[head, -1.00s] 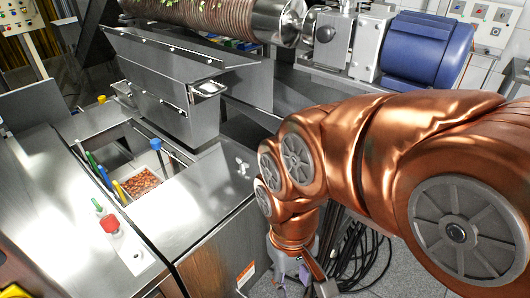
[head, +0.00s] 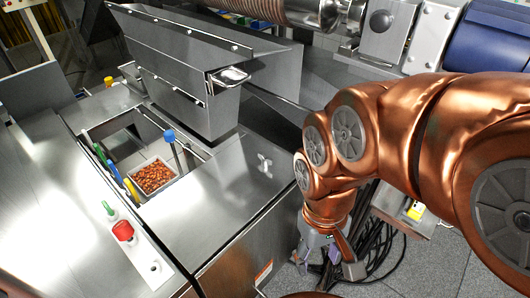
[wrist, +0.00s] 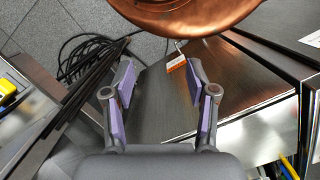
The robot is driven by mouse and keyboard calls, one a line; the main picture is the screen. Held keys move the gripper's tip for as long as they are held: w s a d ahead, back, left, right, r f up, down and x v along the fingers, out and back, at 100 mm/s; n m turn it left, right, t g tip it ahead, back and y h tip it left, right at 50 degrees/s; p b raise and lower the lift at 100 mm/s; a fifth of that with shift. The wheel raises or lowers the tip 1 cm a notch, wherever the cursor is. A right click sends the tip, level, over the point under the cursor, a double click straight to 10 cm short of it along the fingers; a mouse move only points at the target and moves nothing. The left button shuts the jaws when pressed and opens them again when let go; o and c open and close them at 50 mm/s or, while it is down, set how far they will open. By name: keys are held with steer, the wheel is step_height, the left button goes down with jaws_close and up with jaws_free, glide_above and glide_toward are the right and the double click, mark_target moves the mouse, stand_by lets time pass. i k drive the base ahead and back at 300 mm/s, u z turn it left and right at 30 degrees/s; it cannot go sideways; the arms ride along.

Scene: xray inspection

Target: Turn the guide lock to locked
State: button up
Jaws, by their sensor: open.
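No part is clearly labelled as the guide lock, so I cannot tell which control it is. A grey cross-shaped knob (head: 265,163) sits on the steel top beside the opening. A blue-topped lever (head: 169,136) stands at the opening's edge, with green, blue and yellow handles (head: 116,172) on its left side. A red knob (head: 123,231) and a small green lever (head: 109,208) are on a pale strip at the front. My gripper (wrist: 160,72) is open and empty in the wrist view, facing the cabinet's side. In the head view it is low beside the cabinet, partly hidden by my arm.
A tray of brown pieces (head: 154,177) lies inside the opening. A steel hopper (head: 180,95) with a handle rises behind it. Black cables (head: 384,235) lie on the floor near my gripper. The steel top (head: 205,210) in front of the opening is clear.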

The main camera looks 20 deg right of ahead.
mark_target(266, 161)
steer(key=k, duration=1.15)
steer(key=u, duration=0.5)
steer(key=i, duration=0.8)
steer(key=u, duration=0.55)
